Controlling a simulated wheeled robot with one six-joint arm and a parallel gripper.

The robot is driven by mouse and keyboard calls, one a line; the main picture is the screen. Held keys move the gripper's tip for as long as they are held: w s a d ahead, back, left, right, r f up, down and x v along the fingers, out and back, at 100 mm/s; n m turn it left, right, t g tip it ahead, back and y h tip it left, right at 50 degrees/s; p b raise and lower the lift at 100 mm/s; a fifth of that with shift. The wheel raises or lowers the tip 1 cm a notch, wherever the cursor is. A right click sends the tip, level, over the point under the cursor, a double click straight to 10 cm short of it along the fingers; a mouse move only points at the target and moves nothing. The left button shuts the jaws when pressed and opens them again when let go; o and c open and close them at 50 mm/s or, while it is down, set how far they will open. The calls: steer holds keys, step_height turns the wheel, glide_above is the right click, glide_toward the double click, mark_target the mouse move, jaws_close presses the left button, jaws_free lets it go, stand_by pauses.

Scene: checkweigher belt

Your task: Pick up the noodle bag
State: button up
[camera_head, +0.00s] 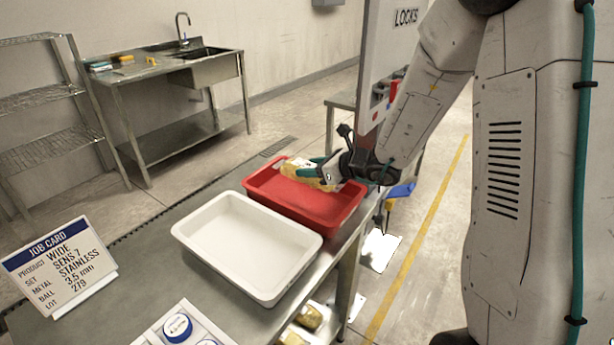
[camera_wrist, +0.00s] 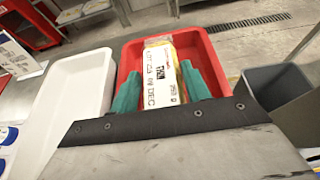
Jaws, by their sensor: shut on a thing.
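The noodle bag (camera_head: 309,172) is a yellow pack with a white printed label, held over the red tray. It also shows in the wrist view (camera_wrist: 161,76), upright between two teal fingers. My gripper (camera_head: 325,172) is shut on the bag, with one finger on each side of it. In the wrist view my gripper (camera_wrist: 160,84) hides the lower end of the bag. I cannot tell whether the bag touches the tray floor.
The red tray (camera_head: 335,215) stands on a steel table beside an empty white tray (camera_head: 246,270). A job card (camera_head: 62,262) stands at the left. Blue-lidded tubs (camera_head: 178,327) are at the front edge. A grey bin (camera_wrist: 277,90) shows at the right in the wrist view.

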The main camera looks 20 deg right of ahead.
steer(key=s+d, duration=1)
steer(key=s, duration=0.3)
steer(key=shift+s, duration=0.15)
